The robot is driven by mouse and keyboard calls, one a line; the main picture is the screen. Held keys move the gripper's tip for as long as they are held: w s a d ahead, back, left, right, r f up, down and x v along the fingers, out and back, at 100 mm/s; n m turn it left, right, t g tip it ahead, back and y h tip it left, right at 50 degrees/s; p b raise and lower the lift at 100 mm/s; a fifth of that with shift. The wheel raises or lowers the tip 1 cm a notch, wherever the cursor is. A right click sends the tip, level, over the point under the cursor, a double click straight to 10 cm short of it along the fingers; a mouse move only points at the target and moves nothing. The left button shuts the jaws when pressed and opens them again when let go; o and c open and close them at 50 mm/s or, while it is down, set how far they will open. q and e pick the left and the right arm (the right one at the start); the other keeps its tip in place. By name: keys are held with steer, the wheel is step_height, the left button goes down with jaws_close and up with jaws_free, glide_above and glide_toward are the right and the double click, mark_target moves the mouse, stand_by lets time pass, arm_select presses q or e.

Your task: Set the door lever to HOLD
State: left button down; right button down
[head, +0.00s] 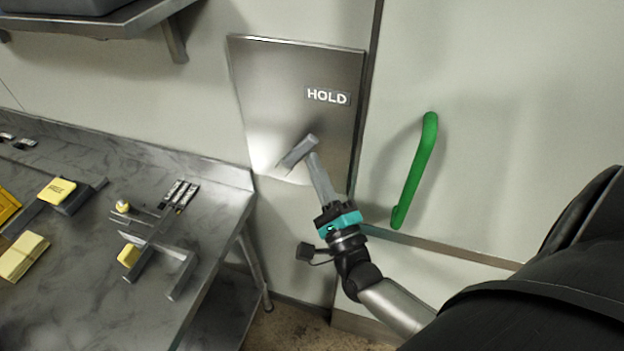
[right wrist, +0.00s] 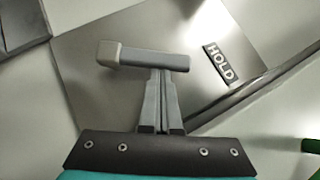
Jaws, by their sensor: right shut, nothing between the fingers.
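The door lever (head: 298,151) is a short grey bar on a brushed metal plate (head: 270,90). It points up and to the right in the head view, below the HOLD label (head: 328,96). My right gripper (head: 314,158) is shut and empty, with its fingertips at the lever. In the right wrist view the lever (right wrist: 140,56) lies across just beyond the gripper tips (right wrist: 160,75); I cannot tell whether they touch. The HOLD label (right wrist: 220,62) is to the right of the lever there. My left gripper is not in view.
A green handle (head: 416,170) is on the pale door panel to the right. A metal table (head: 110,175) at the left holds yellow blocks and metal brackets. A shelf (head: 110,22) juts out at the upper left. The floor shows between table and wall.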

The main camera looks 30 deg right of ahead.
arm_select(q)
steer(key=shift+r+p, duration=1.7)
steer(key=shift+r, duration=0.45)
arm_select(e)
steer(key=shift+w+a+r+n+g+y, duration=0.15)
steer(key=shift+r+n+g+y, duration=0.15)
steer(key=shift+n, duration=0.2)
steer(key=shift+w+a+r+n+g+y, duration=0.1)
steer(key=shift+w+r+n+g+y, duration=0.15)
steer(key=shift+n, duration=0.25)
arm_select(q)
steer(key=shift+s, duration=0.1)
arm_select(e)
steer(key=shift+s, duration=0.1)
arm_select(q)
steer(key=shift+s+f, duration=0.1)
arm_select(e)
steer(key=shift+f, duration=0.1)
